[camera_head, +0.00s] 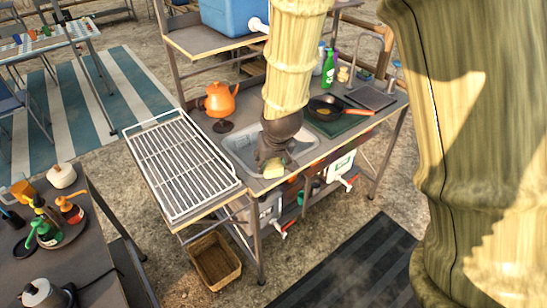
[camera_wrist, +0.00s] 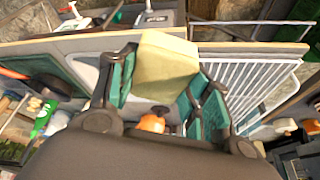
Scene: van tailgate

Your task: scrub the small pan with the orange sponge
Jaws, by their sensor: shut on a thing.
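My gripper (camera_head: 273,160) is shut on a pale yellow, sponge-like block (camera_head: 273,170) above the front edge of the sink (camera_head: 236,158). In the wrist view the block (camera_wrist: 167,66) sits between the green-padded fingers of my gripper (camera_wrist: 165,88). No orange sponge shows clearly. The small dark pan (camera_head: 322,101) with an orange handle lies on a green mat right of the sink, apart from my gripper. Something yellow is in it. In the wrist view a dark round shape at the left, probably the pan (camera_wrist: 50,86), is partly hidden. My arm covers part of the sink.
A wire drying rack (camera_head: 180,165) is left of the sink. An orange kettle (camera_head: 219,99) stands behind it. A green bottle (camera_head: 328,70) and a dark board (camera_head: 370,97) are at the back right. A side table (camera_head: 100,262) with bottles stands at the lower left.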

